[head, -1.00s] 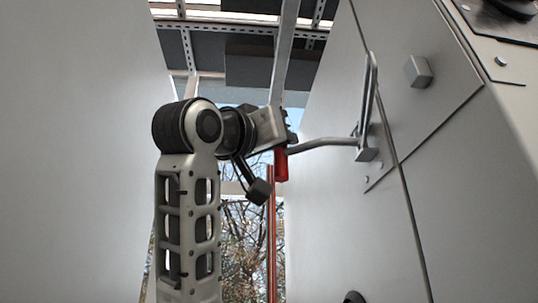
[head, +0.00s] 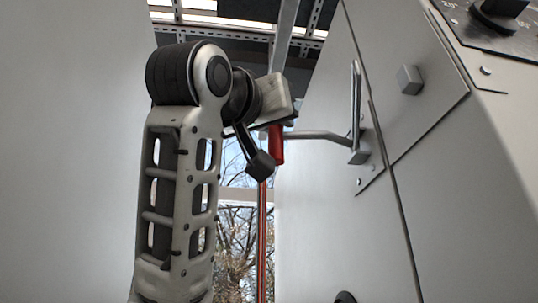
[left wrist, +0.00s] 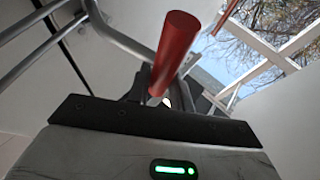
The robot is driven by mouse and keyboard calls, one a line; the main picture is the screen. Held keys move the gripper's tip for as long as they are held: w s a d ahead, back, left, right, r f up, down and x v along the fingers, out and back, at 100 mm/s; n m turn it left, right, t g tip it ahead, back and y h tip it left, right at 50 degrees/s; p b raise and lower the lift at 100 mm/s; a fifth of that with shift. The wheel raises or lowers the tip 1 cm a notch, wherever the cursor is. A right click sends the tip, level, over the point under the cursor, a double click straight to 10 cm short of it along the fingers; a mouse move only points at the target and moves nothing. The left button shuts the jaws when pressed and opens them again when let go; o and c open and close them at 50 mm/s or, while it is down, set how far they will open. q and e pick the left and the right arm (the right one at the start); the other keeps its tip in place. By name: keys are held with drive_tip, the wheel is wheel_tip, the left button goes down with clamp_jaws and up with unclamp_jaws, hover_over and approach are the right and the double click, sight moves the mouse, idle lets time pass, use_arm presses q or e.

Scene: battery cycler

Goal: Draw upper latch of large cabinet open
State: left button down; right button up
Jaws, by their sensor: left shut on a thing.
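The upper latch is a bent grey metal lever (head: 325,135) with a red grip (head: 277,150) at its free end. It sticks out leftward from a bracket on the large cabinet's pale front (head: 320,220). My left gripper (head: 274,122) is at the red end of the lever and is shut on the latch handle; my own wrist hides the fingertips in the head view. In the left wrist view the red grip (left wrist: 175,50) rises just beyond the dark fingers (left wrist: 150,98), and the exact contact is partly hidden. My right gripper is in neither view.
An upright metal bar handle (head: 356,100) and a small square knob (head: 409,80) stand out from the cabinet front. A control panel with a black knob (head: 495,18) is at top right. A plain pale wall (head: 70,150) closes in on the left. A window shows behind the arm.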

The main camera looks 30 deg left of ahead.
use_arm(q)
drive_tip(key=shift+d, duration=0.2)
drive_tip(key=c, duration=1.3)
unclamp_jaws()
drive_tip(key=shift+w, duration=0.1)
drive_tip(key=shift+o, duration=0.2)
drive_tip(key=shift+w+d, duration=0.1)
drive_tip(key=shift+d, duration=0.1)
drive_tip(key=shift+a, duration=0.2)
drive_tip(key=b+v, duration=0.7)
drive_tip(key=v, duration=0.9)
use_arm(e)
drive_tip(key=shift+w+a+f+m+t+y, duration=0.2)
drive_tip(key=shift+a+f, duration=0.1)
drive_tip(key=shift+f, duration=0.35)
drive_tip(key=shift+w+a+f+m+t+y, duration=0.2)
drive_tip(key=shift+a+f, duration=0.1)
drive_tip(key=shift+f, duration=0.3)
use_arm(q)
drive_tip(key=shift+r, duration=0.25)
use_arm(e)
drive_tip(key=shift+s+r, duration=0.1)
